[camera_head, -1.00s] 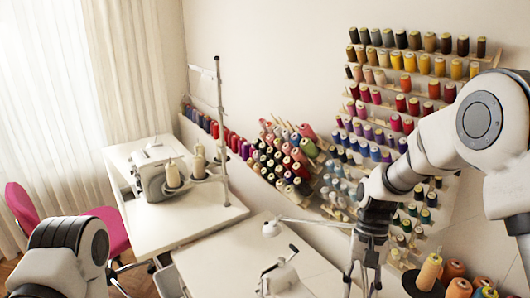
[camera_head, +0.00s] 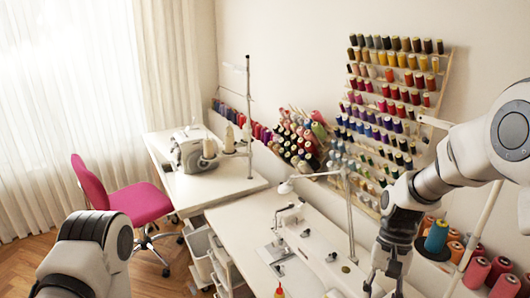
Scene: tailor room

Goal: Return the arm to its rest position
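My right arm reaches in from the right, and its dark gripper (camera_head: 384,284) points down at the bottom of the head view. Its fingers look spread apart, with nothing seen between them; the tips are at the frame's lower edge. It is in front of the right end of the white sewing table (camera_head: 235,225). A white and dark link of my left arm shows at the lower left; the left gripper is out of view.
A blue thread spool (camera_head: 436,236) stands right of my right gripper, near red spools (camera_head: 477,272). A lamp (camera_head: 348,215) stands left of the gripper. Spool racks (camera_head: 440,85) line the wall. A pink chair (camera_head: 140,200) stands on open floor at left.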

